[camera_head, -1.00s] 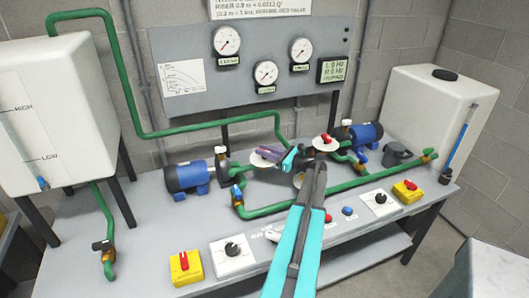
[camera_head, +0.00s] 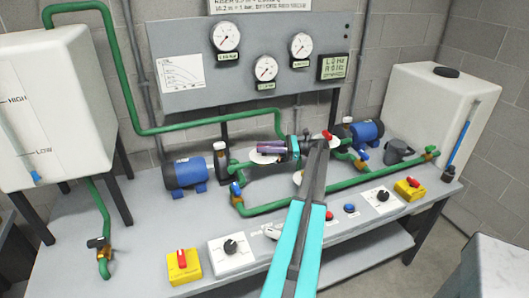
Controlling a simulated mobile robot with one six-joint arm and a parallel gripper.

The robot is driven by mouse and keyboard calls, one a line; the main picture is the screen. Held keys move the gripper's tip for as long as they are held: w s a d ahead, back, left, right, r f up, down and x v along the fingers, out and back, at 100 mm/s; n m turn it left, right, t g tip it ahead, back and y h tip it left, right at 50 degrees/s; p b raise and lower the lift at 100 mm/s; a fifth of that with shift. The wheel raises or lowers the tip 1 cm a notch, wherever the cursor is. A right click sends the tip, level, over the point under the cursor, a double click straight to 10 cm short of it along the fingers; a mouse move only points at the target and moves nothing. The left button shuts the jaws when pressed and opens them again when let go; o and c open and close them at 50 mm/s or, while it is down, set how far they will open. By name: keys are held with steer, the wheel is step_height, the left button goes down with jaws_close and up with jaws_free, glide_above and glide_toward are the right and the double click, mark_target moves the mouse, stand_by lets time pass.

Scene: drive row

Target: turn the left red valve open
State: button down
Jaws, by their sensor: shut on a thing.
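The left valve's white round plate (camera_head: 262,159) sits on the green pipe at the middle of the bench. My gripper (camera_head: 264,148) reaches in from the right, low over this plate, and is shut on the left red valve's handle. The gripper covers nearly all of the handle, so its angle cannot be read. The right valve's red handle (camera_head: 327,135) shows beyond my wrist, apart from the gripper.
A blue pump (camera_head: 185,174) stands left of the left valve, another (camera_head: 366,132) at the right. The gauge panel (camera_head: 180,72) is behind. Green pipes (camera_head: 270,209) run in front. A yellow switch box (camera_head: 183,266) is at the front edge.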

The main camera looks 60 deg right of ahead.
steer(key=shift+n+g+y+b, duration=0.7)
steer(key=shift+y+b, duration=0.3)
steer(key=shift+b, duration=0.3)
steer(key=c, duration=1.6)
jaws_free()
steer(key=shift+o, duration=0.2)
steer(key=shift+r, duration=0.15)
